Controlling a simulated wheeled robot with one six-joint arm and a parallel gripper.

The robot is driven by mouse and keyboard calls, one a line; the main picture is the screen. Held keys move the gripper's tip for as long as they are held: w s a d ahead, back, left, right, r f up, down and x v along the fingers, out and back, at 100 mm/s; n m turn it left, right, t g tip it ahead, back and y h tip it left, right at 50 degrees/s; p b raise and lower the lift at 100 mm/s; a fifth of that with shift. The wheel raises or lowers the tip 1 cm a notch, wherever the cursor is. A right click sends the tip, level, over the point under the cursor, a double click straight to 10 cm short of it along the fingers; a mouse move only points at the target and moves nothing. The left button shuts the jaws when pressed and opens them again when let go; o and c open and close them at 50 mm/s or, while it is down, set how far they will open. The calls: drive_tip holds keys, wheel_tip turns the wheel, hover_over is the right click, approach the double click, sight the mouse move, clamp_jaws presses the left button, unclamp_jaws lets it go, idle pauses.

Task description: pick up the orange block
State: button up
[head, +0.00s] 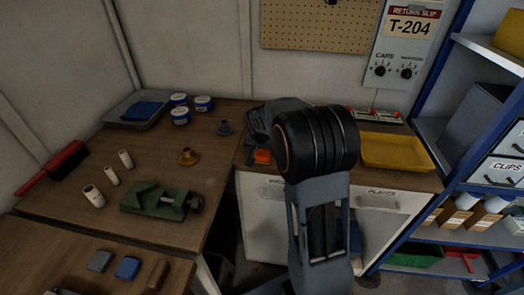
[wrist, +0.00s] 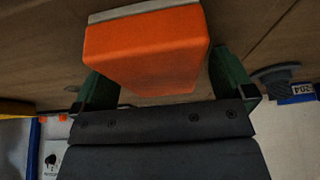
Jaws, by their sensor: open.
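The orange block (wrist: 148,50) fills the upper middle of the wrist view, with a pale grey edge along its far side. It stands between the two green fingers of my gripper (wrist: 163,82), which is open. A finger lies to each side of the block; whether either touches it I cannot tell. In the head view the orange block (head: 262,156) shows small near the front edge of the wooden counter, partly hidden by my arm. My gripper's fingers are mostly hidden there behind my arm.
A yellow tray (head: 396,152) lies on the counter to the right. To the left are a brass flanged piece (head: 188,157), a grey flanged piece (head: 224,128), a green vise (head: 158,200) and several white-and-blue jars (head: 181,116). A blue shelf rack (head: 428,105) stands at the right.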

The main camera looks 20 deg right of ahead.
drive_tip(key=shift+f, duration=0.1)
drive_tip(key=shift+c, duration=0.3)
drive_tip(key=c, duration=1)
drive_tip(key=shift+c, duration=0.2)
drive_tip(key=shift+r, duration=0.65)
drive_tip(key=r, duration=0.2)
drive_tip(key=shift+s+r, duration=0.2)
drive_tip(key=shift+r, duration=0.2)
drive_tip(key=s+r, duration=0.4)
drive_tip(key=r, duration=0.1)
drive_tip(key=shift+s+d+r, duration=0.1)
drive_tip(key=shift+s+r, duration=0.1)
drive_tip(key=shift+s, duration=0.15)
drive_tip(key=s+r+b, duration=0.1)
drive_tip(key=s+r, duration=0.2)
drive_tip(key=s, duration=0.6)
drive_tip(key=shift+r, duration=0.4)
drive_tip(key=shift+d, duration=0.1)
